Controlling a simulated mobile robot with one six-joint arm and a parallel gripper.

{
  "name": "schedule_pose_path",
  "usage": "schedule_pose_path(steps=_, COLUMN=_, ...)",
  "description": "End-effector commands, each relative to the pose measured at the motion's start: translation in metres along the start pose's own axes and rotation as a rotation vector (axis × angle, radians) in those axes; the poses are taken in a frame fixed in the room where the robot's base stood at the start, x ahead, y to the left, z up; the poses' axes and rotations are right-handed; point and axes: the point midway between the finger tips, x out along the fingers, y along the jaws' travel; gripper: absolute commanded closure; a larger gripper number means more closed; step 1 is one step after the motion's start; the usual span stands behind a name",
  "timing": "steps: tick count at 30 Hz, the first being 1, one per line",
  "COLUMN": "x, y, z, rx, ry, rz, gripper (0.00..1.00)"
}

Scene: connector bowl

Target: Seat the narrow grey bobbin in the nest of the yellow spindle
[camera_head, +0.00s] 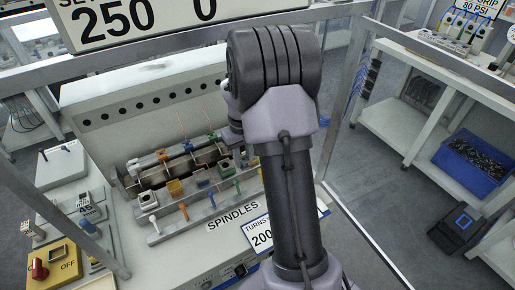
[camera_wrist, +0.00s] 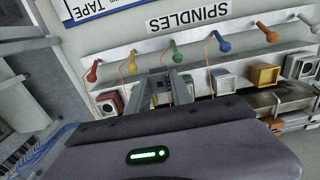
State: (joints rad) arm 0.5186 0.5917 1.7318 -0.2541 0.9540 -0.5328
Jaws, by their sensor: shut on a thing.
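My gripper (camera_wrist: 161,92) is in the wrist view, its two grey fingers shut on a small grey piece, which I take to be the narrow grey bobbin (camera_wrist: 160,97); little of it shows. The yellow-handled lever (camera_wrist: 132,63) of the yellow spindle stands in the row just beyond the fingers, a little to the left. The nest of that spindle is hidden behind my gripper, so I cannot tell whether the bobbin touches it. In the head view my arm hides the gripper, the bobbin and the yellow spindle.
Neighbouring levers are red (camera_wrist: 93,72), green (camera_wrist: 174,51) and blue (camera_wrist: 219,42). Blue (camera_wrist: 225,80) and orange (camera_wrist: 264,76) square blocks sit close on the right. The winding machine (camera_head: 150,110) has a raised back wall. A metal frame post (camera_head: 345,95) stands right of my arm.

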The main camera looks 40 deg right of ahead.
Motion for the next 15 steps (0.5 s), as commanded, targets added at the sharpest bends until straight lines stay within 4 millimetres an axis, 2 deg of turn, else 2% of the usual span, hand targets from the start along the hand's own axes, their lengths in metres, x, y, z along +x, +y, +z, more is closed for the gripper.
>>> schedule_pose_path(steps=3, x=0.005, y=0.019, z=-0.025, rx=0.001, ry=0.001, rz=0.0, gripper=1.0)
schedule_pose_path(steps=9, x=0.009, y=0.047, z=-0.062, rx=-0.001, ry=0.0, rz=0.0, gripper=1.0)
schedule_pose_path(steps=14, x=0.012, y=0.057, z=-0.076, rx=-0.001, ry=0.0, rz=0.0, gripper=1.0)
schedule_pose_path(steps=15, x=0.022, y=0.056, z=-0.075, rx=-0.002, ry=-0.002, rz=-0.001, gripper=1.0)
